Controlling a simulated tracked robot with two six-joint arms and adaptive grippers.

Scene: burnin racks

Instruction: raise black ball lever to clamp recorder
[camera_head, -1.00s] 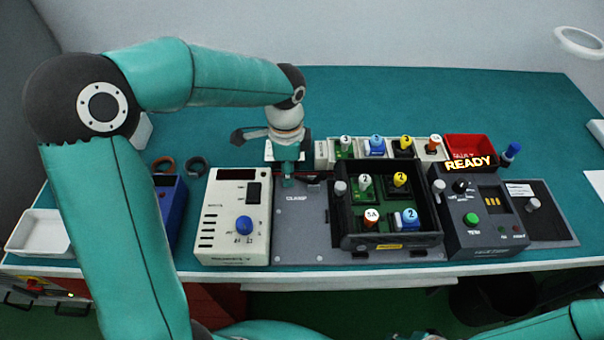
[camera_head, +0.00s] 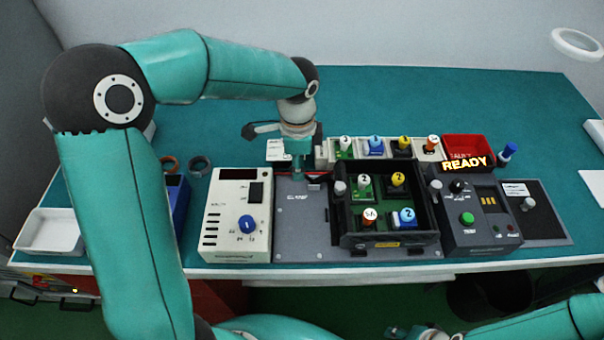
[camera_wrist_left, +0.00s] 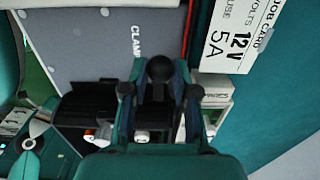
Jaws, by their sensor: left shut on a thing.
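The black ball (camera_wrist_left: 159,70) of the lever sits between the fingertips of my left gripper (camera_wrist_left: 157,85) in the left wrist view. The gripper is shut on it. In the head view my left gripper (camera_head: 298,172) points down at the back of the grey plate marked CLAMP (camera_head: 300,225), and it hides the ball and most of the lever there. A cream instrument box (camera_head: 235,250) with a blue knob stands left of the plate. I cannot tell whether it is the recorder. Part of my right gripper (camera_head: 415,332) shows at the bottom edge, its jaws unclear.
A black tray (camera_head: 385,245) with numbered plugs stands right of the plate. A tester (camera_head: 480,235) showing READY is beyond it. Behind are small plug holders and a red bin (camera_head: 468,142). A job card (camera_wrist_left: 235,35) lies near the lever. The back of the table is clear.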

